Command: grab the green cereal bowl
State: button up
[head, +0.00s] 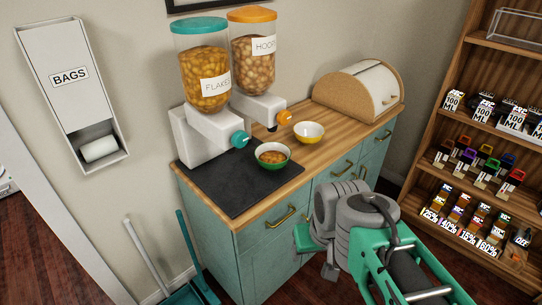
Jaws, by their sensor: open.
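A flakes dispenser (204,80) and a hoops dispenser (253,60) stand behind the bowl. A yellow bowl (309,133) and a bread box (362,92) are to its right. The dark mat (232,185) is mostly bare. Cabinet handles (281,217) stick out. A stocked shelf (475,165) stands right.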

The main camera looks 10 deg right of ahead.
aim_at(272, 156)
jog(key=u, duration=4.3)
jog(key=k, duration=1.4)
jog(key=z, duration=1)
